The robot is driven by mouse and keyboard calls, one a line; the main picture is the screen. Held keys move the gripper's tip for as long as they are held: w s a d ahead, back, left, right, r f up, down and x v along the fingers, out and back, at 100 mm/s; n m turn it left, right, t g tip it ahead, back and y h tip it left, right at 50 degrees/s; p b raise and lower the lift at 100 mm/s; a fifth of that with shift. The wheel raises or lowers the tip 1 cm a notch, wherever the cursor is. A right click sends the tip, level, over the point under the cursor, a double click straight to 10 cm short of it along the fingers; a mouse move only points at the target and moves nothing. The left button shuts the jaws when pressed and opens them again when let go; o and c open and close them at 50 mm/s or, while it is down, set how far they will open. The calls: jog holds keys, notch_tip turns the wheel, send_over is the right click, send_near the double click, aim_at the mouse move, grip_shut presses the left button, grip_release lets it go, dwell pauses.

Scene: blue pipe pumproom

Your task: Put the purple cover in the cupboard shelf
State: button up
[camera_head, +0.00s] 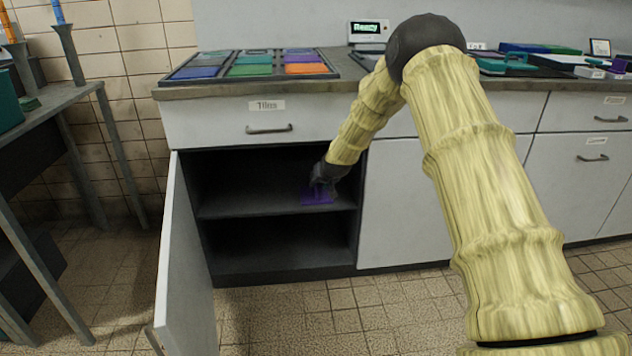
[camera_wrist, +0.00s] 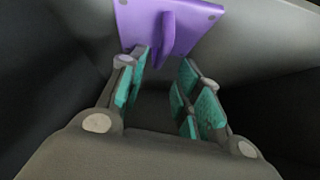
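The purple cover (camera_head: 318,197) is inside the open cupboard, at the middle shelf (camera_head: 245,203), toward the shelf's right side and front edge. In the wrist view the cover (camera_wrist: 200,14) is a flat purple plate with a raised fin-like handle. My gripper (camera_head: 323,182) reaches into the cupboard just above the cover. In the wrist view my gripper (camera_wrist: 165,68) has its green-padded fingers spread. The handle stands just beyond the fingertips, nearer the left finger, with a gap to the right finger. The cover appears to rest on the shelf.
The cupboard door (camera_head: 185,270) stands open at the left. The worktop (camera_head: 190,91) above holds trays of coloured tiles (camera_head: 250,64). The lower compartment (camera_head: 280,245) looks empty, and the shelf's left side is clear.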

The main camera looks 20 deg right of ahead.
jog(key=p+v, duration=0.2)
jog(key=v, duration=0.5)
jog(key=s+a+f+n+g, duration=0.1)
jog(key=s+a+f, duration=0.3)
jog(key=s+f, duration=0.5)
jog(key=s+a+f+g, duration=0.2)
jog(key=s+a+f, duration=0.1)
jog(key=s+f, duration=0.55)
jog(key=s+a+f+n+g, duration=0.1)
jog(key=s+a+f, duration=0.3)
jog(key=s+f, duration=0.5)
jog(key=s+a+f+g, duration=0.1)
jog(key=s+a+f, duration=0.1)
jog(key=s, duration=1)
jog(key=s+a+f+n+g, duration=0.1)
jog(key=s+a+f+g, duration=0.1)
jog(key=s, duration=1)
jog(key=s+a+f+g, duration=0.1)
jog(key=s+a+g, duration=0.1)
jog(key=s, duration=1.1)
jog(key=shift+a+f+n+y, duration=0.4)
jog(key=shift+s, duration=0.1)
